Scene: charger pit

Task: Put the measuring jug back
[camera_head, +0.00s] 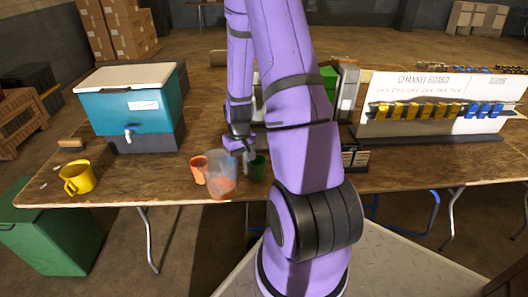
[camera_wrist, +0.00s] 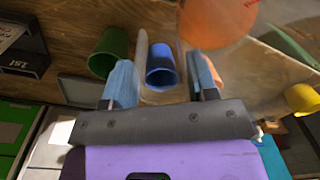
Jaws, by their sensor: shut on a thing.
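The measuring jug (camera_head: 222,178) is a clear, pale vessel with orange showing in its lower part, near the table's front edge in the head view. My gripper (camera_head: 246,148) is beside its upper right, partly hidden by my arm. In the wrist view my two blue fingertips (camera_wrist: 163,84) stand apart with clear material between them, and I take them to be shut on the jug; which part they hold is unclear. A blue cup (camera_wrist: 161,62) shows between or beyond the fingers. An orange round surface (camera_wrist: 218,20) is at the top; whether it is the jug's is unclear.
An orange cup (camera_head: 199,167) stands just left of the jug and a green cup (camera_head: 258,167) to its right. A yellow mug (camera_head: 77,178) and a teal cooler (camera_head: 130,105) are farther left. The channel board (camera_head: 430,100) stands at the right.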

